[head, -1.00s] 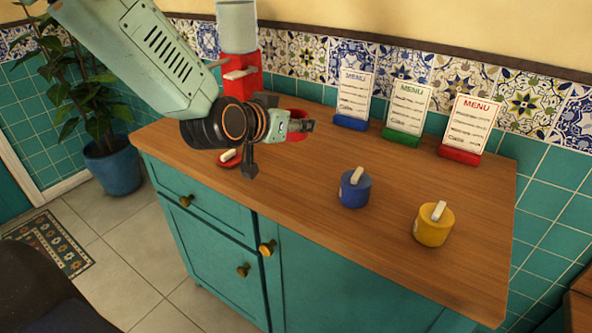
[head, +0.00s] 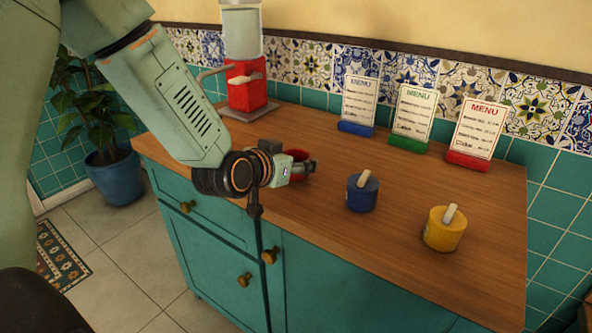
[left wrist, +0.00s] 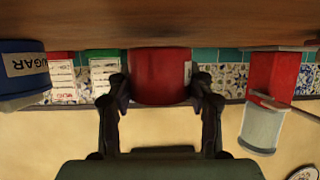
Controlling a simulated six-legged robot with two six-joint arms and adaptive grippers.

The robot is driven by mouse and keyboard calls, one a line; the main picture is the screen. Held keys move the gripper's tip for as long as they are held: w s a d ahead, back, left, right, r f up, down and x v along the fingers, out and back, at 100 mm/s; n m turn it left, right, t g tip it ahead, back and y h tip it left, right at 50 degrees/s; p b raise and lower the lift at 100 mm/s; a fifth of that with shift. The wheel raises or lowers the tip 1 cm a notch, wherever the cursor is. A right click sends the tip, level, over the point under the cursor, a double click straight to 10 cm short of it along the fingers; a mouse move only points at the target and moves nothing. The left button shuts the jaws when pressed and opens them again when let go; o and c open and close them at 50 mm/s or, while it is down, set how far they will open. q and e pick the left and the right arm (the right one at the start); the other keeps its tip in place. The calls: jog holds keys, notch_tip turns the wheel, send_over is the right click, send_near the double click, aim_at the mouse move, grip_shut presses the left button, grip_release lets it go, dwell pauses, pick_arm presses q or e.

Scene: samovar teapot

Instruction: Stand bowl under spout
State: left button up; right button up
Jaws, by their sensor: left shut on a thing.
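My right gripper is out of view.
A blue lidded sugar pot (head: 362,195) and a yellow lidded pot (head: 444,232) stand on the counter (head: 410,180), right of the bowl. Three menu stands (head: 411,118) line the back. A grey tray (head: 250,112) lies under the samovar. A potted plant (head: 112,173) stands left on the floor.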

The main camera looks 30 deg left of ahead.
pick_arm(q)
jog(key=shift+w+a+f, duration=0.1)
jog(key=shift+f, duration=0.35)
jog(key=shift+f, duration=0.1)
jog(key=o, duration=1.3)
jog(key=shift+f, duration=0.15)
jog(key=shift+o, duration=0.7)
